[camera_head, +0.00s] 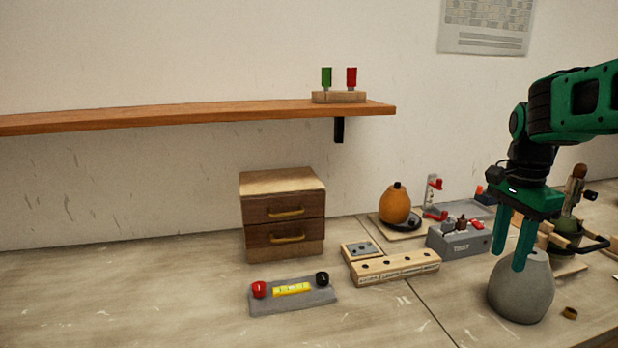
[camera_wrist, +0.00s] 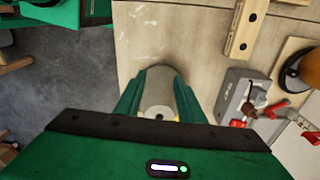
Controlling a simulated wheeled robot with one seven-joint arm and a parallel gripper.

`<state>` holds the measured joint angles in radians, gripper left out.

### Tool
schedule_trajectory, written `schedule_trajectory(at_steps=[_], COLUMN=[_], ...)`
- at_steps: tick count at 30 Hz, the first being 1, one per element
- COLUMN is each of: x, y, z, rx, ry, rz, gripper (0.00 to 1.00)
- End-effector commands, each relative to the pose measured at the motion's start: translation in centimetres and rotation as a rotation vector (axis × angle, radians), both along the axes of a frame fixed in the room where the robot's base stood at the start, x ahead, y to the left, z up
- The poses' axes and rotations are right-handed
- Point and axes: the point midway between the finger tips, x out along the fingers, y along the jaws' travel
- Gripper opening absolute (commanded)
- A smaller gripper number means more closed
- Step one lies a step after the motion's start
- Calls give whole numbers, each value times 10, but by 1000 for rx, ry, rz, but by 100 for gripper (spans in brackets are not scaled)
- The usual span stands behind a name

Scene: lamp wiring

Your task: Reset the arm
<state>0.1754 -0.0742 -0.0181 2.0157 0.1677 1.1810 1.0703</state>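My gripper (camera_head: 513,248) hangs at the right side of the head view, fingers pointing down, in front of or above a grey rounded vase (camera_head: 521,290). In the wrist view my gripper (camera_wrist: 158,95) shows two green fingers spread apart. The vase (camera_wrist: 158,88) appears between and beyond them. I see nothing held between the fingers. The arm reaches in from the right edge of the head view.
A wooden drawer box (camera_head: 283,212), a grey tray with a yellow piece (camera_head: 292,304), a wooden holed block (camera_head: 396,268), a grey device (camera_head: 458,240) and an orange rounded object (camera_head: 395,205) stand on the table. A shelf (camera_head: 200,113) holds green and red pieces. The front-left table is clear.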

Motion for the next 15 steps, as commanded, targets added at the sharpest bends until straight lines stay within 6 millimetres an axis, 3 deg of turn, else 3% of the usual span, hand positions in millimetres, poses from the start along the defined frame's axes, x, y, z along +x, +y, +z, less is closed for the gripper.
schedule_trajectory(at_steps=[1,9,15], x=[-26,-150,-211], y=[-5,-17,-10], z=[-4,-44,-75], rx=[2,35,65], ry=[5,27,22], rz=[68,514,764], gripper=[35,35,35])
